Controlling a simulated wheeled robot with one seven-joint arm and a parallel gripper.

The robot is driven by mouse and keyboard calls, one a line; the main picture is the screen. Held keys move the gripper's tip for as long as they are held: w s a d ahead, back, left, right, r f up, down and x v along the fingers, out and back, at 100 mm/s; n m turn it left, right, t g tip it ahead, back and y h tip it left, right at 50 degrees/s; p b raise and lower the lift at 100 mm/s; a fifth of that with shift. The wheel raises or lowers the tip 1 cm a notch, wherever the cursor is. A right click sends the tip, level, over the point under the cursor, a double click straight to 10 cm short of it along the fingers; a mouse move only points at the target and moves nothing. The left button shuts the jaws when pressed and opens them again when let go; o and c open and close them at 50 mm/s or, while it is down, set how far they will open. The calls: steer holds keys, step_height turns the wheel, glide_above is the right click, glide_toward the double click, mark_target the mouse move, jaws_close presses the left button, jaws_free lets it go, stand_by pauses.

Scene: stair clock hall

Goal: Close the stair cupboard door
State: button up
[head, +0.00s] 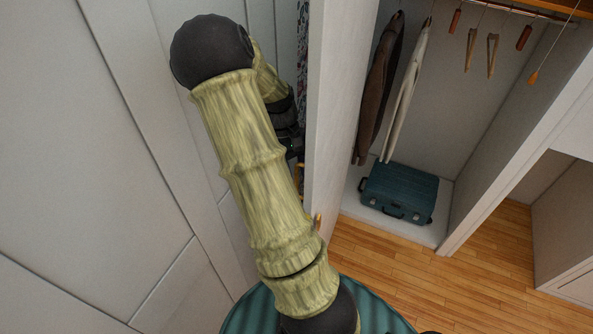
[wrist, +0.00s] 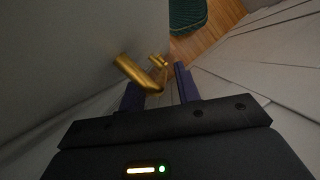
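The stair cupboard door (head: 338,110) stands open, seen nearly edge-on in the head view, to the left of the cupboard interior. In the wrist view the door's pale face (wrist: 75,50) fills the left side. A brass lever handle (wrist: 138,74) sticks out from it. My gripper (wrist: 160,90) is open, its two dark blue fingers apart. The handle's end lies just ahead of the gap, nearer the left finger; I cannot tell whether they touch. In the head view my gripper is beside the door's left side, largely hidden by my arm.
The cupboard holds hanging coats (head: 392,90), wooden hangers (head: 492,55) and a teal suitcase (head: 400,193) on its floor. White panelled wall (head: 90,150) stands close on the left. Wooden floor (head: 400,265) is clear in front of the cupboard.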

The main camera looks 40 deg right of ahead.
steer(key=shift+s+f, duration=0.1)
steer(key=shift+f, duration=0.15)
jaws_close()
